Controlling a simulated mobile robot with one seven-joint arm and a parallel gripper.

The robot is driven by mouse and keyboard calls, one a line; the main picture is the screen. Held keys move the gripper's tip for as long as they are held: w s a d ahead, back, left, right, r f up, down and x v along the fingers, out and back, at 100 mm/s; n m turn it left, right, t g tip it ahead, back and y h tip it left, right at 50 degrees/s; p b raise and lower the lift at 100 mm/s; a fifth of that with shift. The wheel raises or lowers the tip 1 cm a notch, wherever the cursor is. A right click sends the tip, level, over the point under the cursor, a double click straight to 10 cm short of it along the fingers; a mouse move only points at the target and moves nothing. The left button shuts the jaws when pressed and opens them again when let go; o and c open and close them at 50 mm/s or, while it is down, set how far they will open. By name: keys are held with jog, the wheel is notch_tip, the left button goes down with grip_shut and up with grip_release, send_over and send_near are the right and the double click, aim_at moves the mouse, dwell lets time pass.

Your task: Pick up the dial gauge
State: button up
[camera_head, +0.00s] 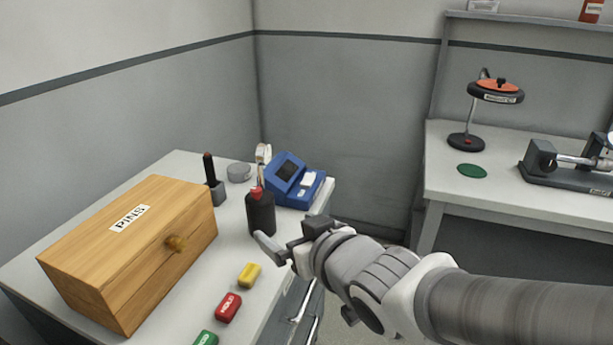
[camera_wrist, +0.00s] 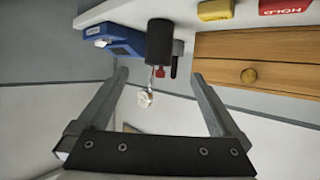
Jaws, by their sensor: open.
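The dial gauge (camera_head: 263,154) has a small, pale round face on a thin stem. It shows in the head view behind the dark bottle, which hides its lower part. In the wrist view the dial gauge (camera_wrist: 145,98) appears between the two fingers in the picture, with its stem running up toward the bottle. My gripper (camera_head: 287,238) is open and empty beside the bottle, over the near right edge of the table. In the wrist view my gripper (camera_wrist: 158,75) has its fingers spread wide, with nothing held between them.
A dark bottle (camera_head: 261,213) with a red top stands close to my gripper. A blue device (camera_head: 297,182) is behind it. A wooden PINS box (camera_head: 130,250) fills the table's left. Yellow (camera_head: 249,275) and red (camera_head: 229,307) blocks lie at the front.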

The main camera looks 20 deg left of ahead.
aim_at(260, 212)
jog(key=p+x, duration=0.4)
jog(key=shift+w+a+r, duration=0.1)
jog(key=shift+a+r, duration=0.05)
jog(key=shift+r, duration=0.1)
jog(key=shift+a+p, duration=0.1)
jog(key=shift+p, duration=0.35)
jog(key=p, duration=0.3)
jog(key=shift+w+f+p, duration=0.25)
jog(key=shift+w+p, duration=0.05)
jog(key=shift+p, duration=0.1)
jog(key=x, duration=0.4)
jog(key=shift+s+f+b, duration=0.15)
jog(key=shift+f+b, duration=0.1)
jog(key=shift+b, duration=0.15)
jog(key=shift+b+x, duration=0.4)
jog(key=shift+x, duration=2.8)
grip_shut()
